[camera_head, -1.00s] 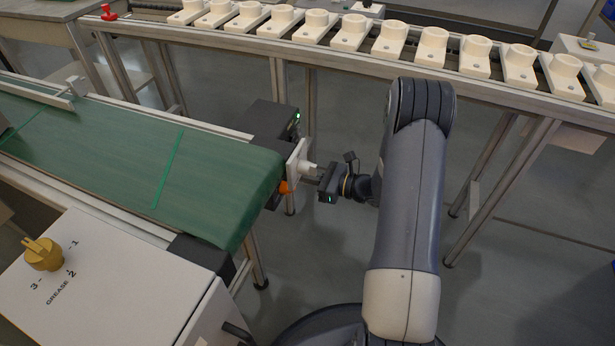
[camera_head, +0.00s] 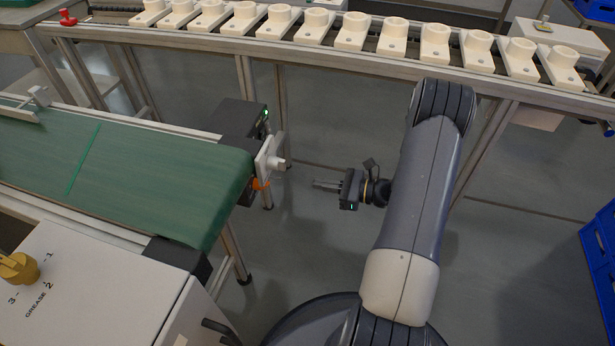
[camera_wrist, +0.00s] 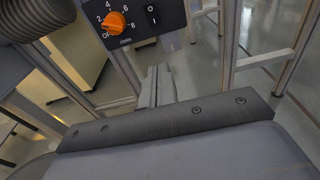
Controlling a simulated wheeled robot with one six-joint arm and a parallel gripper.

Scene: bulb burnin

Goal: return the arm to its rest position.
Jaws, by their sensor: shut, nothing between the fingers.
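My gripper (camera_head: 316,184) is shut and empty. In the head view it points left over the open floor, at the end of my bent arm (camera_head: 418,200). A clear gap separates it from the white plate with a knob (camera_head: 272,162) on the end of the green conveyor. In the wrist view the shut fingers (camera_wrist: 158,80) show below a dark control panel (camera_wrist: 135,15), which carries an orange dial (camera_wrist: 114,22) and a black rocker switch (camera_wrist: 152,13).
The green conveyor (camera_head: 130,175) and a white cabinet with a yellow knob (camera_head: 18,267) stand at left. A rail of white sockets (camera_head: 316,24) runs across the back. Blue crates (camera_head: 600,250) stand at the right edge. Floor is clear between conveyor and arm.

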